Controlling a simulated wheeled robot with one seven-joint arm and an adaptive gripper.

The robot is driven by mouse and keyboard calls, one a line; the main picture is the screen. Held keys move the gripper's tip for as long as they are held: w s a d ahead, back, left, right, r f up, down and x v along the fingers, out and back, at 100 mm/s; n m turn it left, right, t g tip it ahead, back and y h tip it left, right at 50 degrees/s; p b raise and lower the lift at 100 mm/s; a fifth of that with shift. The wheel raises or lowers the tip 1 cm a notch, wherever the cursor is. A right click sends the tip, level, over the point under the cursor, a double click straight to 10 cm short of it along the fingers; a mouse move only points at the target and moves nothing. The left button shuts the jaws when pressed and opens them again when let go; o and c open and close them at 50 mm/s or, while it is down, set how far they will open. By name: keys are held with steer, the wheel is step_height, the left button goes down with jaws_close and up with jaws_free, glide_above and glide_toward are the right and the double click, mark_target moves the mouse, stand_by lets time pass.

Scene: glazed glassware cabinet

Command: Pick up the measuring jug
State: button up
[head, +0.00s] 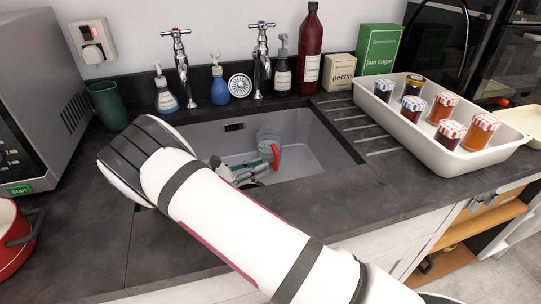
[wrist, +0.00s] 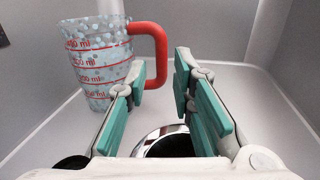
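The measuring jug (head: 268,137) stands in the sink, clear with a red handle. In the wrist view the jug (wrist: 95,65) is upright at the left, with red ml markings and its red handle (wrist: 157,48) to the right. My gripper (wrist: 163,80) is open, its green-padded fingers apart. The handle shows beyond and between the fingertips, and I cannot tell whether it touches the left finger. In the head view my gripper (head: 258,168) is low in the sink beside the jug, partly hidden by my arm.
The grey sink (head: 315,165) has close walls around my gripper. Taps (head: 262,60), soap bottles and a brown bottle (head: 309,55) line the back. A white tray (head: 400,125) of jam jars is at the right. A green cup (head: 108,105) stands at the left by a microwave.

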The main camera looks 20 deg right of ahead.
mark_target(276, 167)
steer(key=d, duration=0.4)
steer(key=w+d, duration=0.1)
steer(key=d, duration=0.1)
steer(key=shift+w+d+f, duration=0.1)
steer(key=shift+d, duration=0.2)
steer(key=shift+c, duration=0.2)
jaws_close()
